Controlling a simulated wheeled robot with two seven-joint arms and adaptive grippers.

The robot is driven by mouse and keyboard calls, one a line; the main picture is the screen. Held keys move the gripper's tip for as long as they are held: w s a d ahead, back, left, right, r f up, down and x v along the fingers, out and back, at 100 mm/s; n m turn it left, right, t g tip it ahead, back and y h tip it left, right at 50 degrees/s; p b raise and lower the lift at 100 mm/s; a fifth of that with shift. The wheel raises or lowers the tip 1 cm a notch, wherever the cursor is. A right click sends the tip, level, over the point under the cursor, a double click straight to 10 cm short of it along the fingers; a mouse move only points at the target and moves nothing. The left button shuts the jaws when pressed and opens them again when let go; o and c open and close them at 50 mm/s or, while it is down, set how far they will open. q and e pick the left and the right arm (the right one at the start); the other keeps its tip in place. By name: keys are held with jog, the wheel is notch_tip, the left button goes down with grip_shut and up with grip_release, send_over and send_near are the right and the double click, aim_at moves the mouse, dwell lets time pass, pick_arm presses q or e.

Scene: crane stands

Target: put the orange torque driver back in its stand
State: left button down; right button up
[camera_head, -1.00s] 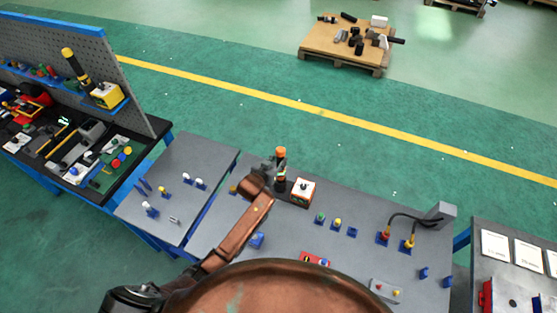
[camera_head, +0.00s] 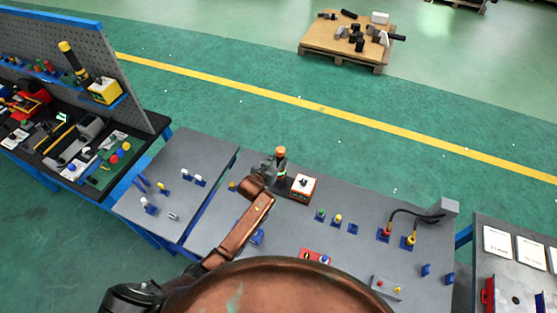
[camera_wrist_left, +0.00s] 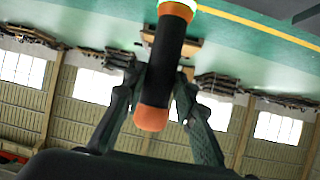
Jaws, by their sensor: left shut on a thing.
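The orange torque driver (camera_head: 281,154) stands about upright at the back of the middle bench, with its orange end up. My left gripper (camera_head: 273,169) is shut on it from the left side. In the left wrist view the driver (camera_wrist_left: 165,55) is a black cylinder with orange ends, between the fingers of my left gripper (camera_wrist_left: 160,100). The stand, with its white and orange box (camera_head: 303,188), is just right of the driver. Whether the driver's lower end touches the stand is too small to tell. My right gripper is not in view.
A yellow and black driver (camera_head: 74,62) stands by a yellow box (camera_head: 105,91) on the left bench's shelf. Small coloured parts and blue holders (camera_head: 352,229) sit on the middle bench (camera_head: 290,226). Black cables (camera_head: 405,215) arch at its right end. Green floor lies behind.

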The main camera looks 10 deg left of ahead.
pick_arm(q)
jog(key=shift+f+b, duration=0.4)
jog(key=shift+f, duration=0.2)
jog(key=c, duration=1.5)
grip_release()
jog(key=shift+s+f, duration=0.1)
jog(key=shift+f, duration=0.25)
jog(key=shift+s+a+r+p, duration=0.2)
jog(key=shift+s+r+p, duration=0.4)
jog(key=shift+p, duration=0.35)
jog(key=p+v, duration=0.3)
jog(key=shift+s+r, duration=0.1)
jog(key=shift+s, duration=0.15)
jog(key=shift+a, duration=0.1)
